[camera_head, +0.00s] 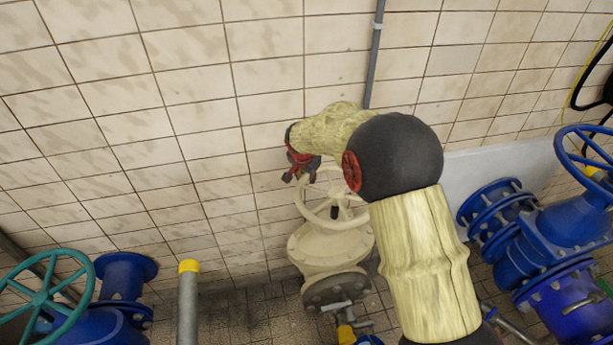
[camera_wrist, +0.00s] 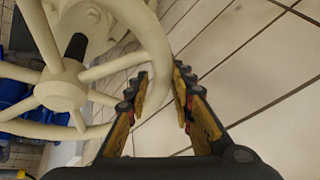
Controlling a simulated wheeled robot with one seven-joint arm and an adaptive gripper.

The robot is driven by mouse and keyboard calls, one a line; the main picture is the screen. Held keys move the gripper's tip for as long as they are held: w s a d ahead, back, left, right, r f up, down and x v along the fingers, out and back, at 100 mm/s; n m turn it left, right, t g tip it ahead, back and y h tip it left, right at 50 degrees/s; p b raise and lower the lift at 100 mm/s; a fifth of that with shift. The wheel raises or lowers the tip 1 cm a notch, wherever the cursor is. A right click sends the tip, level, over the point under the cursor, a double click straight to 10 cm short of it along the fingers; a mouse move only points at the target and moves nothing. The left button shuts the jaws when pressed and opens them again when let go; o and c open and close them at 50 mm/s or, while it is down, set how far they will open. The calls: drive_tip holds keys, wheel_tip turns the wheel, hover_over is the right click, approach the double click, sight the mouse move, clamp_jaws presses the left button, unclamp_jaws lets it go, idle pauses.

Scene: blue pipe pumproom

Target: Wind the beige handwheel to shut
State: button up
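The beige handwheel (camera_head: 333,200) sits on a beige valve body (camera_head: 325,247) in the middle of the head view. In the wrist view its spoked wheel (camera_wrist: 62,90) fills the left side, with the hub and dark stem end showing. My gripper (camera_head: 300,172) is at the wheel's upper left rim in the head view. In the wrist view my gripper (camera_wrist: 161,80) has its two fingers apart, with the rim passing between the tips in the picture. The left finger overlaps the rim. I cannot tell whether either finger touches it.
A tiled wall (camera_head: 190,85) stands close behind the wheel. A blue valve with a blue handwheel (camera_head: 590,155) is at right. A teal handwheel (camera_head: 45,290) is at lower left. A grey post with a yellow cap (camera_head: 188,300) stands between the teal and beige wheels.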

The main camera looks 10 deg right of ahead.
clamp_jaws()
idle(0.4)
drive_tip(key=shift+f, duration=0.1)
